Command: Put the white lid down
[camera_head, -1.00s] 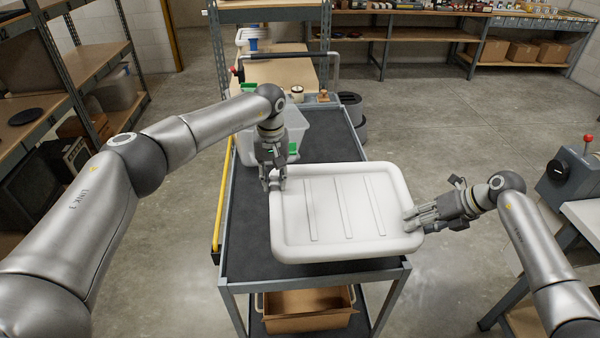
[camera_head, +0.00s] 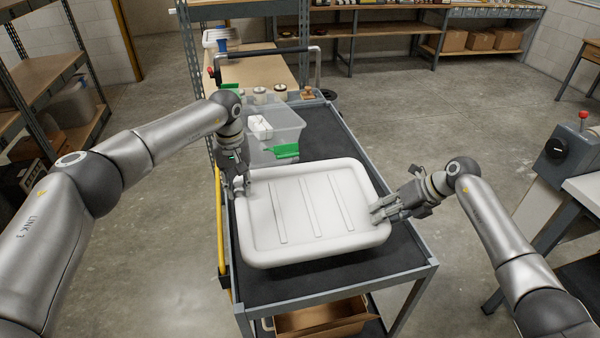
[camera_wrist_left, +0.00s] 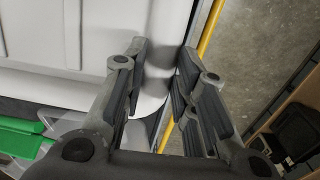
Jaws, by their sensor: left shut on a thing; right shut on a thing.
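The white lid (camera_head: 312,232) is a wide rounded rectangle with raised ribs, over the front part of the cart's dark top (camera_head: 400,262). I cannot tell for sure whether it touches the cart top. My left gripper (camera_head: 238,190) is shut on the lid's far left corner. In the left wrist view, the left gripper's fingers (camera_wrist_left: 158,92) are around the lid's rounded edge (camera_wrist_left: 168,45). My right gripper (camera_head: 378,212) is shut on the lid's right edge.
A clear bin (camera_head: 290,122) with a white item and green parts stands behind the lid on the cart. Small jars (camera_head: 260,96) stand at the cart's far end. A brown box (camera_head: 322,318) is on the lower shelf. A machine (camera_head: 572,155) stands at right.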

